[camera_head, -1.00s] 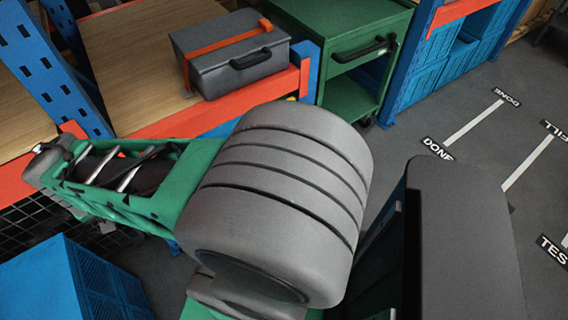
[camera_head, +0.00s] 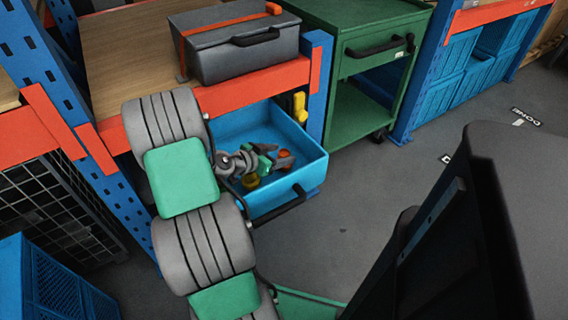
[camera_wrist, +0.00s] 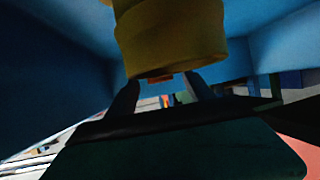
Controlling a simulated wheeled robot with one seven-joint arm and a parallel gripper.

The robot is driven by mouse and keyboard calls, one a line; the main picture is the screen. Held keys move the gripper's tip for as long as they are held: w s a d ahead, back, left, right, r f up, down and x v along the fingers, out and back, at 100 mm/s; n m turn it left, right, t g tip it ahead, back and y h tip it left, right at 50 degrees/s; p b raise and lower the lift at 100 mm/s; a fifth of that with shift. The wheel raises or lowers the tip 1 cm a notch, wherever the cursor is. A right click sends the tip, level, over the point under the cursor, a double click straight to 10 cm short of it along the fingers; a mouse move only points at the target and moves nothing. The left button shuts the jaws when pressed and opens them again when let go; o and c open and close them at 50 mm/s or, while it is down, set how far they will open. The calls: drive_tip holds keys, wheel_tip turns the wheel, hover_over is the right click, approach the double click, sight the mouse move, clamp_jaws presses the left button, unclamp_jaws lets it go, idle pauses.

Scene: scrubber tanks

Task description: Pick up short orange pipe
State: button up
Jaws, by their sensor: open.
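An orange piece (camera_head: 285,160), perhaps the short orange pipe, lies among parts in the blue bin (camera_head: 317,174) in the head view. Its shape is too small to tell. In the wrist view my gripper (camera_wrist: 163,92) shows two dark fingers apart, with blue bin walls on both sides. A large yellow cylindrical part (camera_wrist: 172,38) fills the top middle of that view, close to the fingers. A small orange patch shows between the fingertips; I cannot tell what it belongs to. In the head view my arm partly hides the bin's left side, and the fingers cannot be made out.
A yellow part (camera_head: 250,181) lies in the bin. A grey toolbox (camera_head: 240,52) stands on the wooden shelf (camera_head: 125,55) above, behind an orange beam (camera_head: 255,87). A green cabinet (camera_head: 365,110) stands to the right. Open grey floor (camera_head: 370,190) lies right of the bin.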

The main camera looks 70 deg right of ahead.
drive_tip(key=shift+s+d+f, duration=0.1)
drive_tip(key=shift+d, duration=0.15)
clamp_jaws()
idle(0.5)
